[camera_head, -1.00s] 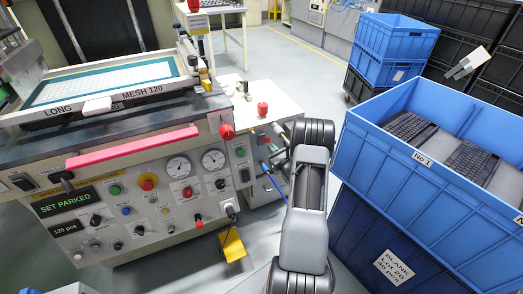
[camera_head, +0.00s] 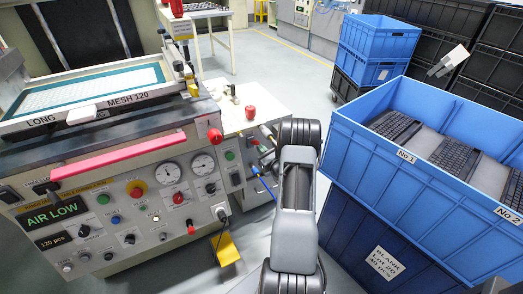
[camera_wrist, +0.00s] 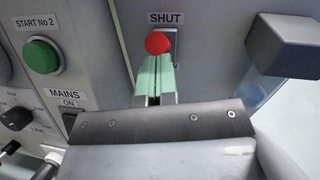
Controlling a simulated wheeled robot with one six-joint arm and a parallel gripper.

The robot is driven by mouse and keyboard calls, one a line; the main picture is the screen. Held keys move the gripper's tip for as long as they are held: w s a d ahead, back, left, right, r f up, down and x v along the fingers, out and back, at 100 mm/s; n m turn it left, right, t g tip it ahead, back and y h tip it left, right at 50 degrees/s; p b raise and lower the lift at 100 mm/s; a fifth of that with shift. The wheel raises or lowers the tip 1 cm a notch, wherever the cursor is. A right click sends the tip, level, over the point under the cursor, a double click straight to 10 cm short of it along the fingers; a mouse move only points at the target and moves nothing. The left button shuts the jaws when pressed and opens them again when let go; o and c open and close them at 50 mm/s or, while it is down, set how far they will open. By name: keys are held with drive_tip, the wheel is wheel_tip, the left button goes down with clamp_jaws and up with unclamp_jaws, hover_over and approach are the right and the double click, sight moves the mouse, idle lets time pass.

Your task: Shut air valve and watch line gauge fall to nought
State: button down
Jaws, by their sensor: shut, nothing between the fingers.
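In the wrist view a red ball knob (camera_wrist: 158,43) sits just under a SHUT label (camera_wrist: 165,18) on a grey panel. My gripper (camera_wrist: 154,60) has its two pale green fingers together, tips right at the knob; I cannot tell whether they touch it. The knob is not between the fingers. In the head view two round white gauges sit on the press front, a left gauge (camera_head: 171,172) and a right gauge (camera_head: 203,163); their needles are too small to read surely. The display (camera_head: 52,214) reads AIR LOW. My arm hides the gripper in the head view.
A green START No 2 button (camera_wrist: 41,55) and a MAINS switch (camera_wrist: 68,122) lie left of my gripper. A dark grey block (camera_wrist: 285,43) juts out at right. A blue crate (camera_head: 372,160) of keyboards stands close right of my arm.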

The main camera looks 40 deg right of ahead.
drive_tip(key=s+f, duration=0.2)
drive_tip(key=s, duration=1.1)
drive_tip(key=w+a+r+n+g+y+p, duration=0.2)
drive_tip(key=a+r+n+g+y+p, duration=1)
drive_tip(key=a+r+n, duration=0.85)
drive_tip(key=s+a+r+n+g+h+p, duration=0.3)
drive_tip(key=s+a+r+n+g+p, duration=0.25)
drive_tip(key=s+a+r, duration=0.45)
wheel_tip(320, 180, up, 13)
drive_tip(key=s+n+t+h+p, duration=0.2)
drive_tip(key=n+h+p, duration=0.4)
drive_tip(key=n, duration=0.3)
drive_tip(key=shift+s+a+f+h+p, duration=0.2)
drive_tip(key=shift+a+h+p, duration=0.15)
drive_tip(key=shift+h, duration=0.55)
